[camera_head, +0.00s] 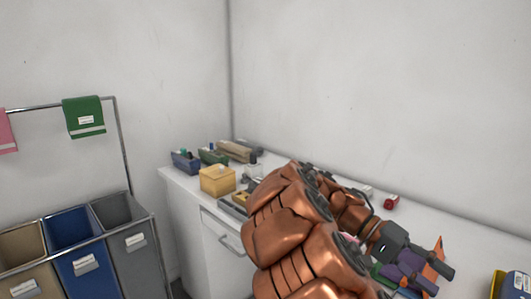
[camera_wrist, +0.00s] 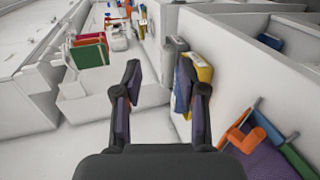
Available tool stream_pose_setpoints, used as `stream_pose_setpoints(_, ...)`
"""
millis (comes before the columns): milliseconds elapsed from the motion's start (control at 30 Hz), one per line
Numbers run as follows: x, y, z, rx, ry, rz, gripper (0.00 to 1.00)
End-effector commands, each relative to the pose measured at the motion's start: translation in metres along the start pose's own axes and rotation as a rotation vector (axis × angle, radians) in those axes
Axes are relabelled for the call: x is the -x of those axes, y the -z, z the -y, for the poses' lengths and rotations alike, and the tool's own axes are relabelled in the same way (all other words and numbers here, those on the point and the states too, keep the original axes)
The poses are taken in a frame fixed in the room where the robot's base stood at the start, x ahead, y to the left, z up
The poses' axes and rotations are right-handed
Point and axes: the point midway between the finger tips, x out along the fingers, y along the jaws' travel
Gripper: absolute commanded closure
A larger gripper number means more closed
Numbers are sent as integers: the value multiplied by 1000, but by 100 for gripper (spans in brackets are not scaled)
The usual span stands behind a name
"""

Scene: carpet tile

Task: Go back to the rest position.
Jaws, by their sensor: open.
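My gripper (camera_head: 438,281) is at the lower right of the head view, over the white counter (camera_head: 460,238) and beyond my copper-coloured arm. An orange item (camera_head: 438,254) shows just behind it. In the wrist view my gripper (camera_wrist: 160,72) has its two fingers spread apart, with nothing held between them. A pale surface shows between and beyond the fingers. A yellow-edged item (camera_wrist: 201,68) stands just right of the right finger, apparently apart from it. My arm hides part of the counter.
A yellow box (camera_head: 217,180), a blue bin (camera_head: 185,162) and a small red item (camera_head: 391,202) stand on the counter. Blue (camera_head: 72,230) and grey (camera_head: 115,212) hampers stand at left, below a rail with a green towel (camera_head: 84,117). Walls close off the back.

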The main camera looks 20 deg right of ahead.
Motion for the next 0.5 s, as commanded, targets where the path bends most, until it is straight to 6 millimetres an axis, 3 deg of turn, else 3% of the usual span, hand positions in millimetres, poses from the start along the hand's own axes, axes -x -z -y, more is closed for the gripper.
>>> stream_pose_setpoints(367,-16,-31,30,116,182,-38,59)
stream_pose_setpoints(500,-23,-52,56,207,308,-79,59)
